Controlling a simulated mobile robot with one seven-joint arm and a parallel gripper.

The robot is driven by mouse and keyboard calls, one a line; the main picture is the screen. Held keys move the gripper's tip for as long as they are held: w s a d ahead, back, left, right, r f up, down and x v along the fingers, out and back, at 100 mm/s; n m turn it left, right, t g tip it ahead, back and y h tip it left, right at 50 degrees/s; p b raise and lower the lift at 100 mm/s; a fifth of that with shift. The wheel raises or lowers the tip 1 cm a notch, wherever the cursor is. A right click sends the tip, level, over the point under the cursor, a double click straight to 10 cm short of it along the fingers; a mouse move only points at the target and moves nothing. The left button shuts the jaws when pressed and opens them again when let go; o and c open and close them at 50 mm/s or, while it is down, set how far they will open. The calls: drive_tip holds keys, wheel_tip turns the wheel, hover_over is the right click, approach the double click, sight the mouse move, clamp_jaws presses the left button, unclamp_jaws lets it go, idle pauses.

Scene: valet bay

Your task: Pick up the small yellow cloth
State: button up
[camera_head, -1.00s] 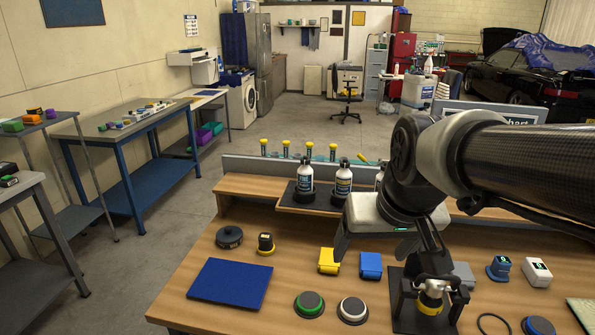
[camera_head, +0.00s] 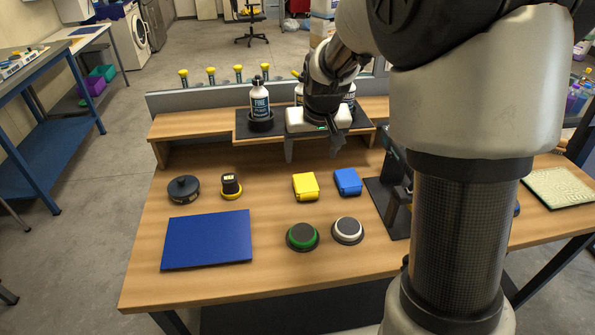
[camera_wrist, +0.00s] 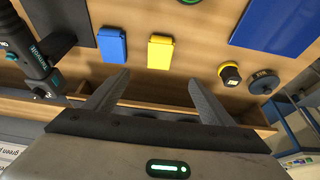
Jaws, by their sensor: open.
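The small yellow cloth (camera_head: 306,186) looks like a compact folded pad lying on the wooden bench, just left of a similar blue one (camera_head: 347,182). In the wrist view the yellow cloth (camera_wrist: 160,52) lies beyond the fingertips, roughly centred between them, with the blue pad (camera_wrist: 112,45) to its left. My gripper (camera_head: 314,150) is open and empty, raised near the shelf edge behind the cloth. Its two fingers are spread apart in the wrist view (camera_wrist: 158,80) and do not touch the cloth.
A bottle (camera_head: 260,102) stands on the raised shelf by my gripper. A blue mat (camera_head: 207,239), a black-and-yellow knob (camera_head: 231,186), a dark disc (camera_head: 183,189), and green-ringed (camera_head: 302,237) and white-ringed (camera_head: 347,231) pucks lie around. Bare wood surrounds the cloth.

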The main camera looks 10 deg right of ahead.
hover_over(306, 184)
drive_tip(key=s, duration=0.2)
wheel_tip(306, 184, down, 11)
drive_tip(key=shift+w+r+b, duration=0.1)
drive_tip(key=shift+w+b, duration=0.05)
drive_tip(key=shift+b, duration=0.2)
drive_tip(key=x, duration=0.5)
drive_tip(key=shift+f, duration=0.45)
drive_tip(key=c, duration=1.2)
drive_tip(key=shift+o, duration=0.2)
wheel_tip(306, 184, up, 10)
